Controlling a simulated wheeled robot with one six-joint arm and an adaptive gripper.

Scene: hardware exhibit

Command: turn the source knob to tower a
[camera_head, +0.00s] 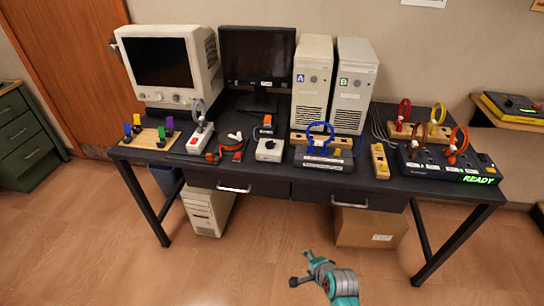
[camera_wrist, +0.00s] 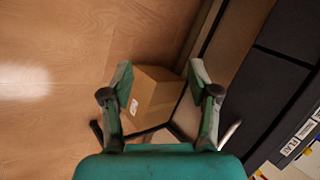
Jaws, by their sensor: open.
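A small white box (camera_head: 270,150) with a dark knob on top (camera_head: 270,144) stands on the middle of the desk; it looks like the source selector, but its markings are too small to read. Tower A (camera_head: 311,78), beige with a blue A label, stands behind it to the right. Tower B (camera_head: 352,82), with a green label, stands beside tower A. My gripper (camera_head: 300,268) is in front of the desk, low in the head view and well apart from the box. In the wrist view my gripper (camera_wrist: 160,80) is open and empty.
The black desk (camera_head: 262,187) also bears a beige monitor (camera_head: 167,63), a dark monitor (camera_head: 257,59), a blue cable coil (camera_head: 320,133), a peg board (camera_head: 154,138) and a panel reading READY (camera_head: 450,165). A cardboard box (camera_head: 371,228) sits underneath. The floor in front is clear.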

